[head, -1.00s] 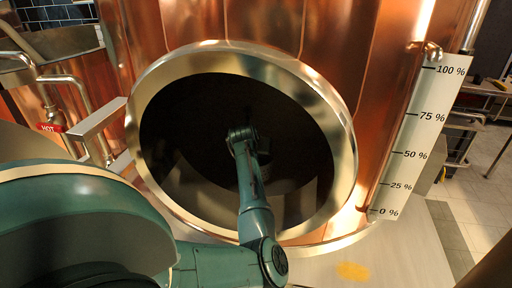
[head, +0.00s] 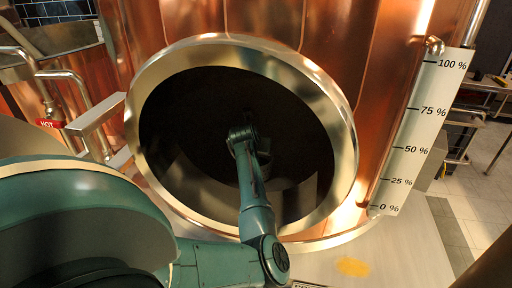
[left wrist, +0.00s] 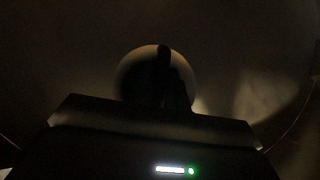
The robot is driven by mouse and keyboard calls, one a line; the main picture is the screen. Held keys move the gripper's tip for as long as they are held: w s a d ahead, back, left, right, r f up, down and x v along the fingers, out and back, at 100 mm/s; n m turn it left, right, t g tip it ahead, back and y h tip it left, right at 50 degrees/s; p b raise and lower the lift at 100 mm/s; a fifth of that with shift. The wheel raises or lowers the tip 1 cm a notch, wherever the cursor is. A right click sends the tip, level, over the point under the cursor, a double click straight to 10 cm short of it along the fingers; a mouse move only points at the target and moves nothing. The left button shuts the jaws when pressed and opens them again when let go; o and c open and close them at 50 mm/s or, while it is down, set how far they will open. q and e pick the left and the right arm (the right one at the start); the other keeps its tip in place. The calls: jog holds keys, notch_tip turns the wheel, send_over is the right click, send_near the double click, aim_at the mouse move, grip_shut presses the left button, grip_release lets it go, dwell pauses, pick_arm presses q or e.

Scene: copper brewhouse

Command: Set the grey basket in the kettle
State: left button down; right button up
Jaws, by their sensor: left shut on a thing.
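The copper kettle (head: 262,18) fills the middle of the head view, with a wide round opening in a pale metal rim (head: 345,150). My left arm reaches through this opening into the dark inside, so the head view hides its gripper. In the left wrist view my left gripper (left wrist: 168,85) is a dark silhouette. It is shut on a dim, rounded grey thing, which I take to be the grey basket (left wrist: 135,68). Its outline and its height over the kettle floor are too dark to tell. My right gripper is in neither view.
A white level scale (head: 418,140) marked in percent stands right of the opening. A pipe with a red HOT tag (head: 48,123) and a metal bracket (head: 98,112) are at the left. A pale ledge with a yellow patch (head: 353,267) lies below the opening.

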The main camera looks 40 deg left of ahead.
pick_arm(q)
jog(key=shift+f, duration=0.25)
dwell(0.4)
jog(key=c, duration=1.3)
grip_release()
jog(key=shift+f, duration=0.1)
jog(key=shift+p+v, duration=1)
jog(key=shift+v, duration=2.05)
